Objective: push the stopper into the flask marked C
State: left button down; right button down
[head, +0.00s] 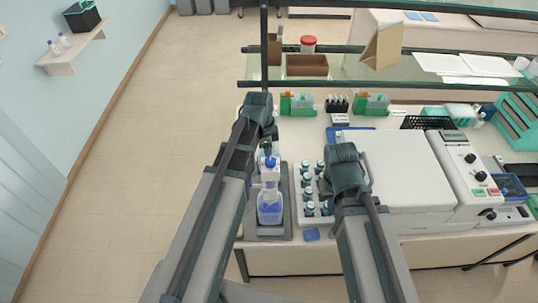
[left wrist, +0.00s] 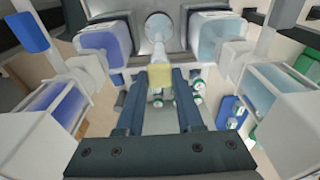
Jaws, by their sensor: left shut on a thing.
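My left gripper (left wrist: 161,84) is shut on a small yellowish block, which looks like the stopper (left wrist: 160,76), at its fingertips. A clear cone-shaped glass piece (left wrist: 157,28), possibly a flask, lines up just beyond the stopper. I cannot tell whether they touch. Bottles with dark blue liquid (left wrist: 104,40) and pale blue liquid (left wrist: 221,39) stand on either side of it. No letter C is legible. In the head view my left arm's wrist hides its fingers. My right gripper (head: 368,176) is over the bench beside the small vials, its fingers unclear.
A bottle of blue liquid (head: 270,210) stands on a dark tray (head: 288,229) near the front edge. Several green-capped vials (head: 308,190) stand right of it. A white machine (head: 400,170) fills the bench to the right. A glass shelf (head: 350,72) runs behind.

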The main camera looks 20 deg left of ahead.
pick_arm(q)
jog(key=shift+f+b, duration=0.6)
dwell(0.7)
dwell(0.4)
jog(key=shift+c, duration=0.3)
grip_release()
jog(key=shift+r+p, duration=3.05)
jog(key=shift+r, duration=0.05)
jog(key=shift+f, duration=0.1)
grip_shut()
